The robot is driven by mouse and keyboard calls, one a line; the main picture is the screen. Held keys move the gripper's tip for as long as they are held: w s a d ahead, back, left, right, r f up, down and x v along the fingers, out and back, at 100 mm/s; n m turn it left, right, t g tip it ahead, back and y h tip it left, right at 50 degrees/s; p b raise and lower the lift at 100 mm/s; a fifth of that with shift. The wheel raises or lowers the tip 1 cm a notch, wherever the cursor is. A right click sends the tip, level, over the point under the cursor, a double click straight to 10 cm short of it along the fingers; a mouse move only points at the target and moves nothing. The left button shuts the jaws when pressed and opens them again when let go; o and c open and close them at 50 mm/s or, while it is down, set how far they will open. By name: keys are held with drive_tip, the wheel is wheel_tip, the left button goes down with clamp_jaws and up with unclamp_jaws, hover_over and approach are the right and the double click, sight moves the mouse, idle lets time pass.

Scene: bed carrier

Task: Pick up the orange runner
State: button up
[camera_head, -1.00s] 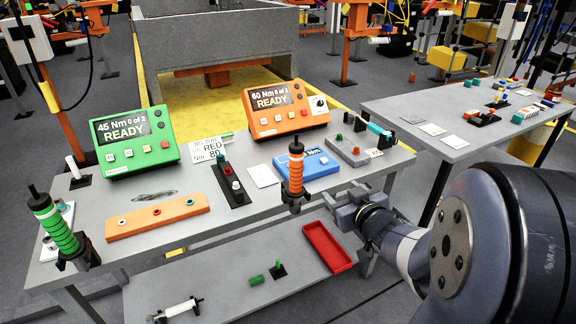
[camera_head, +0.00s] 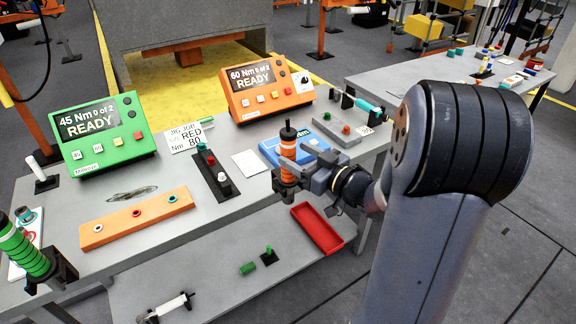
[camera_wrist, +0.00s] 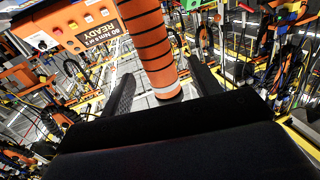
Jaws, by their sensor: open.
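The orange runner (camera_head: 288,136) is an upright orange cylinder with black bands and a dark top, standing in a dark holder at the table's front edge. My gripper (camera_head: 290,165) is level with its body, reaching in from the right, with its jaws open. In the wrist view the runner (camera_wrist: 150,45) rises between my two black fingers (camera_wrist: 163,86), with a gap visible on each side. The runner's lower part and holder are partly hidden by my gripper in the head view.
The grey table (camera_head: 150,218) holds a green controller (camera_head: 103,133), an orange controller (camera_head: 268,97), a blue box (camera_head: 270,152) behind the runner and an orange bar (camera_head: 137,216). A green runner (camera_head: 20,250) stands at the left. A red tray (camera_head: 317,229) lies on the lower shelf.

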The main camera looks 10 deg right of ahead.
sight(282, 148)
drive_tip(key=p+x, duration=0.1)
drive_tip(key=x, duration=0.4)
drive_tip(key=shift+w+a+f, duration=0.1)
drive_tip(key=shift+w+a, duration=0.1)
drive_tip(key=shift+w, duration=0.05)
clamp_jaws()
idle(0.5)
